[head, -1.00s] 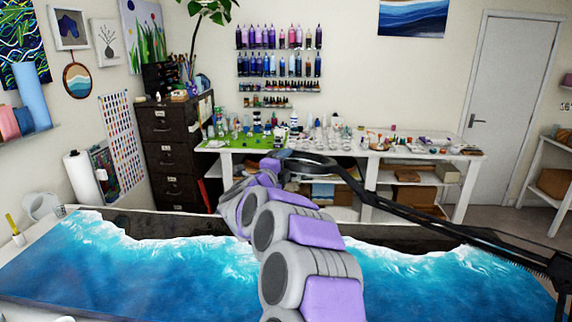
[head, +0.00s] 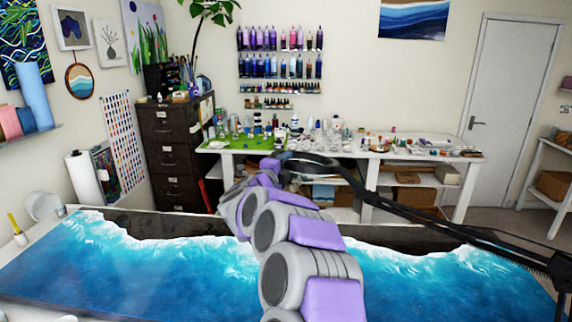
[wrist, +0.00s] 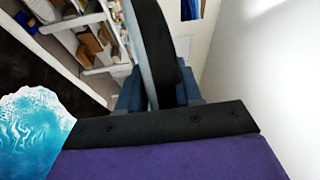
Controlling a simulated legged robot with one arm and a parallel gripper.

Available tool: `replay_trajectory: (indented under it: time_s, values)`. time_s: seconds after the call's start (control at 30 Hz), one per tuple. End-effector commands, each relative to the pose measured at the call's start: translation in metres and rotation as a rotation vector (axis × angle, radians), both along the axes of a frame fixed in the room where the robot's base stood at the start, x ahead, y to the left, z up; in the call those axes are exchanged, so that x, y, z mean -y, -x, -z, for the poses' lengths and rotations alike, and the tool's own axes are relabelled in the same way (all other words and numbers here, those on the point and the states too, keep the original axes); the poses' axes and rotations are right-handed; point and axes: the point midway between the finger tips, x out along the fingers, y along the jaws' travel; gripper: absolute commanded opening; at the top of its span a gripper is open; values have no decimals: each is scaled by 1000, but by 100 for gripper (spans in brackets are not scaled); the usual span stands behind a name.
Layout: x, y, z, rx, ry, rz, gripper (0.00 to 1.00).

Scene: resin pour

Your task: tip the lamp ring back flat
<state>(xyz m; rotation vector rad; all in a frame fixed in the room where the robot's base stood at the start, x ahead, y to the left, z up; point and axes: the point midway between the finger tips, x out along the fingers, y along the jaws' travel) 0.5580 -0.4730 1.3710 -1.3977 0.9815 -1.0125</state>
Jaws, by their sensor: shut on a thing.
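The lamp ring (head: 322,159) is a black hoop on the end of a long black lamp arm (head: 420,214) that comes in from the right. In the head view it hangs above the far side of the table and shows as a narrow loop. My gripper (head: 284,160) is shut on the ring's left edge, partly hidden by my purple and grey arm. In the wrist view the ring (wrist: 158,45) is a dark curved band with a pale grey face, passing between my blue fingers (wrist: 157,90). Its exact tilt is hard to tell.
A table with a blue and white resin wave panel (head: 130,265) fills the foreground below my arm. Behind stands a white workbench (head: 400,157) crowded with bottles and cups. A dark filing cabinet (head: 172,155) stands at the back left. The air around the ring looks clear.

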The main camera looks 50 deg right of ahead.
Motion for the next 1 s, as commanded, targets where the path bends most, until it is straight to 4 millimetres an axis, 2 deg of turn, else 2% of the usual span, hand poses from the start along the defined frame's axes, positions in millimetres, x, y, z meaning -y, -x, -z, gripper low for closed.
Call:
replay_trajectory:
  time_s: [0.27, 0.43, 0.73, 1.0]
  values:
    - [4, -1, 4, -14, -2, 3, 0]
    - [4, -4, 18, -74, -3, 3, 0]
    - [4, -6, 67, -279, 1, 3, 0]
    - [4, -1, 108, -445, 5, 2, 0]
